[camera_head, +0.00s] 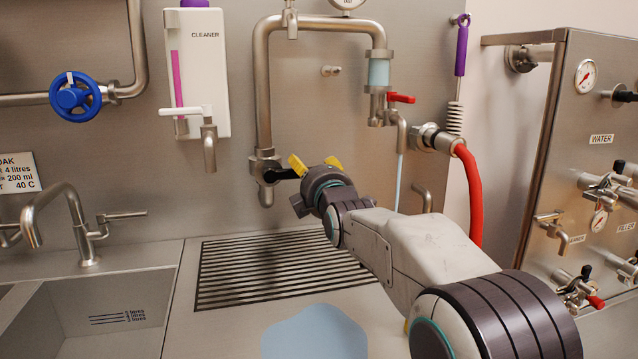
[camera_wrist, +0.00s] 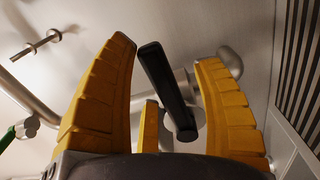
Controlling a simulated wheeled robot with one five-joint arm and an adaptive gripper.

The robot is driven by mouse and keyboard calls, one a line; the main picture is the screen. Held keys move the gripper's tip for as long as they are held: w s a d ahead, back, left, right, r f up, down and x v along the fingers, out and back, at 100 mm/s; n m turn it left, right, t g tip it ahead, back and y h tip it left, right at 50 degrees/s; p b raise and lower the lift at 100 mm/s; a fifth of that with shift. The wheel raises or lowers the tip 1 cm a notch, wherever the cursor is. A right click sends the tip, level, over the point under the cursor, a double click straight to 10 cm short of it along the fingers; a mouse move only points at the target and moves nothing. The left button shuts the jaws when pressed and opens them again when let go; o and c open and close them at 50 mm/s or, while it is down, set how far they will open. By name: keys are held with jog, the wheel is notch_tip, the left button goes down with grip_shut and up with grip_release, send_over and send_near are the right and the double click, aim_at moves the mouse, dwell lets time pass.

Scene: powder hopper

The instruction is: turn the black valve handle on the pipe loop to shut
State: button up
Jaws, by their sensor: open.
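The black valve handle (camera_head: 285,174) sticks out to the right from the valve at the lower left end of the steel pipe loop (camera_head: 262,90). A gap shows on both sides of the handle, and I see no clear contact. My wrist hides part of the handle in the head view.
A red-handled valve (camera_head: 401,98) sits on the loop's right side, with a thin stream falling below it. A red hose (camera_head: 470,195) hangs to the right. A cleaner dispenser (camera_head: 197,75) is at left. Below are a drain grate (camera_head: 270,268) and a pale blue puddle (camera_head: 315,333).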

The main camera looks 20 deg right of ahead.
jog(key=s, duration=1.1)
jog(key=shift+s+a, duration=0.15)
jog(key=shift+s, duration=0.05)
jog(key=shift+s, duration=0.1)
jog(key=s+f+m+g+p, duration=0.3)
jog(key=s+m+g+p, duration=0.4)
jog(key=s+p, duration=0.4)
jog(key=s+f+m+g+p, duration=0.3)
jog(key=s+m+g+p, duration=0.4)
jog(key=s, duration=1.2)
jog(key=m+p, duration=0.2)
jog(key=p, duration=0.2)
jog(key=shift+m+g, duration=0.3)
jog(key=shift+g, duration=0.1)
